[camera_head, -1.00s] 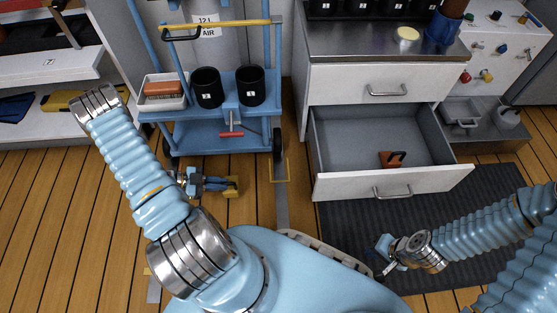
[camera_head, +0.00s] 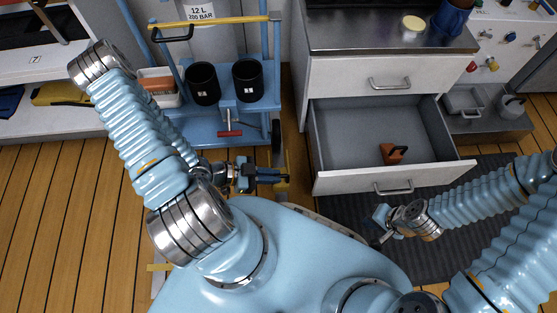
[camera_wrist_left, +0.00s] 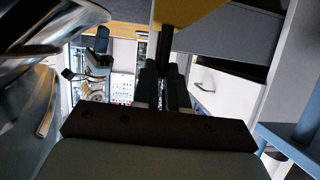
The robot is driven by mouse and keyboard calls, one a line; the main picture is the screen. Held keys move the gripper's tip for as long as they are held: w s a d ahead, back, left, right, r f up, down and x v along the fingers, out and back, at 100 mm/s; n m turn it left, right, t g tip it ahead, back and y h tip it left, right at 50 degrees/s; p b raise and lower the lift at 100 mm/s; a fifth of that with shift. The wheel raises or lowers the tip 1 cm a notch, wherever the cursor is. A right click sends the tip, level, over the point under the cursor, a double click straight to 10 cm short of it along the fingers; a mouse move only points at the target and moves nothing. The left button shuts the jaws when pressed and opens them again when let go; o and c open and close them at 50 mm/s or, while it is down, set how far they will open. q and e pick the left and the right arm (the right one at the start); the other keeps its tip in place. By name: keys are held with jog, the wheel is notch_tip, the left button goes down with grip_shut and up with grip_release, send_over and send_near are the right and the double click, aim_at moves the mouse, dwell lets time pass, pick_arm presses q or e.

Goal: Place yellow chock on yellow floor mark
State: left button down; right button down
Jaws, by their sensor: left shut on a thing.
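The yellow chock (camera_wrist_left: 187,14) shows at the top edge of the left wrist view, on a dark grip between my fingers. My left gripper (camera_head: 275,177) is shut on it, low over the floor in front of the blue trolley. In the head view the chock is mostly hidden at the fingertips. The yellow floor mark (camera_head: 289,160), a thin outline right of the trolley's wheel, is partly hidden by the gripper and my body. I cannot tell whether the chock touches the floor. My right gripper (camera_head: 381,220) is over the dark mat, its jaws unclear.
The blue trolley (camera_head: 190,122) with two black cups stands just behind my left gripper. An open drawer (camera_head: 350,182) juts out at right, holding an orange block with a black handle (camera_head: 392,153). Another yellow mark (camera_head: 158,267) lies on the floor at left.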

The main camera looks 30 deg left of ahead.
pick_arm(q)
jog(key=shift+s+d+r, duration=0.1)
jog(key=shift+d+r, duration=0.15)
jog(key=shift+d, duration=0.2)
jog(key=w+a+f, duration=0.1)
jog(key=w, duration=0.1)
jog(key=w+a+f+b, duration=0.1)
jog(key=w, duration=0.1)
jog(key=w+a+f, duration=0.1)
jog(key=w, duration=0.1)
jog(key=shift+w+a+f, duration=0.15)
jog(key=shift+a+f, duration=0.05)
jog(key=shift+a, duration=0.1)
jog(key=w+a+f+b, duration=0.3)
jog(key=w+f, duration=0.2)
jog(key=f, duration=0.4)
jog(key=shift+a+f, duration=0.15)
jog(key=shift+w, duration=0.1)
jog(key=shift+f, duration=0.15)
jog(key=c, duration=1.2)
grip_release()
jog(key=shift+o, duration=0.2)
